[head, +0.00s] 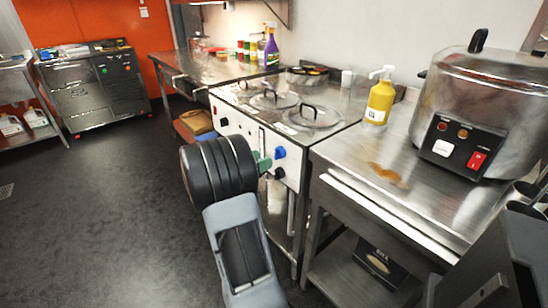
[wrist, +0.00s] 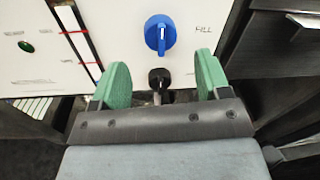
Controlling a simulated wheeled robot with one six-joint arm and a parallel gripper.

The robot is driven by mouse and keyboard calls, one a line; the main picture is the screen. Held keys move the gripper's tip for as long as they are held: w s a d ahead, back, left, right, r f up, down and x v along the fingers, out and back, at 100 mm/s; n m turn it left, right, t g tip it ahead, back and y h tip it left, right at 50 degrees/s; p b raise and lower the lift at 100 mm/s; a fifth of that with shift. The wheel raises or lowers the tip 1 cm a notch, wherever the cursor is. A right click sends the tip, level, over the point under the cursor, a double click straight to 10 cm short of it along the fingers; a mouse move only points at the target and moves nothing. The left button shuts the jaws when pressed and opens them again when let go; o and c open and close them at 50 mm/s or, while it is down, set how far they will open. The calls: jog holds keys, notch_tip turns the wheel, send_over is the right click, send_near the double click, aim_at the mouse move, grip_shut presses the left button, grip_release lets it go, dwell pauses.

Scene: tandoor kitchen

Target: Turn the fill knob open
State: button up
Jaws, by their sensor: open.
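The fill knob (head: 280,153) is round and blue, on the white front panel of the cooker. In the wrist view the blue knob (wrist: 160,34) has a raised grip bar standing upright, with the word FILL printed to its right. My gripper (head: 264,161) is in front of the panel, just left of the knob in the head view. In the wrist view my gripper (wrist: 161,80) has its two green fingers wide apart and nothing between them is held. The blue knob appears above the gap between the fingertips. I see no contact.
A small black knob (wrist: 159,77) sits below the blue one and appears between my fingers. The cooker top (head: 345,117) carries lidded pots. A steel table (head: 340,150) with a yellow pump bottle (head: 380,100) and a large steel cooker (head: 480,95) stands right. The floor (head: 90,220) at left is clear.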

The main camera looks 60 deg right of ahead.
aim_at(279, 153)
jog(key=shift+b+x, duration=0.3)
jog(key=shift+x, duration=2.6)
jog(key=c, duration=0.9)
